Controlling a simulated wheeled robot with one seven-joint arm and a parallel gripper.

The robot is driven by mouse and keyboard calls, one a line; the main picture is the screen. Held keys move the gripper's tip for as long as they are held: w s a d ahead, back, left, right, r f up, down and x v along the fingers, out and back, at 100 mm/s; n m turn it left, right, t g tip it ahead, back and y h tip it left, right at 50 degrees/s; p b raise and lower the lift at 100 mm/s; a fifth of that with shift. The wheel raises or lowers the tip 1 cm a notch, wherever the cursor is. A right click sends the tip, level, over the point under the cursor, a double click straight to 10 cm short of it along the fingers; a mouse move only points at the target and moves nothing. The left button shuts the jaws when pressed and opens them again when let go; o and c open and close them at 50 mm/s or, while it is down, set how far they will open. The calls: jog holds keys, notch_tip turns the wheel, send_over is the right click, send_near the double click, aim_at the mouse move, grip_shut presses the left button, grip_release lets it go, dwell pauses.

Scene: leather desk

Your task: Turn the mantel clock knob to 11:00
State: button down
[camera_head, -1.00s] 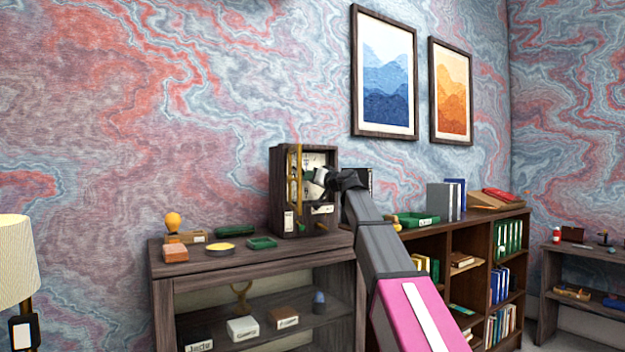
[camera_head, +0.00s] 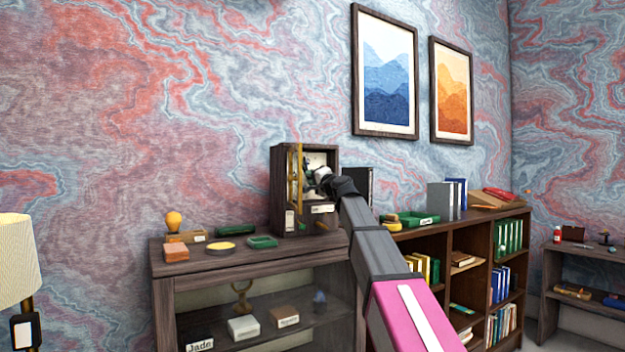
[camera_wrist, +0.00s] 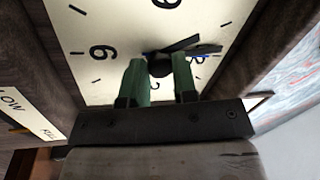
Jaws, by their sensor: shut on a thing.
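The mantel clock (camera_head: 278,187) is a dark wooden box on top of the wooden cabinet, with a gold-edged door at its left and a pale dial inside. In the wrist view the cream dial (camera_wrist: 115,30) fills the upper part, with black numerals and dark hands. My gripper (camera_head: 322,180) reaches into the clock front from the right. In the wrist view its two green fingers (camera_wrist: 159,80) are shut on the dark round knob (camera_wrist: 159,68) at the dial's centre. A dark hand and a bluish hand point right from the knob. The exact time is hard to read.
The cabinet top (camera_head: 235,262) holds a stamp (camera_head: 173,222), a brown block (camera_head: 176,252) and green trays left of the clock. A bookshelf (camera_head: 455,232) stands at the right. A white label (camera_wrist: 30,115) lies left of the dial.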

jog(key=shift+m, duration=0.6)
jog(key=c, duration=0.9)
grip_release()
jog(key=shift+s, duration=0.1)
jog(key=v, duration=1)
jog(key=shift+s+d, duration=0.2)
jog(key=shift+s, duration=0.05)
jog(key=shift+f, duration=0.15)
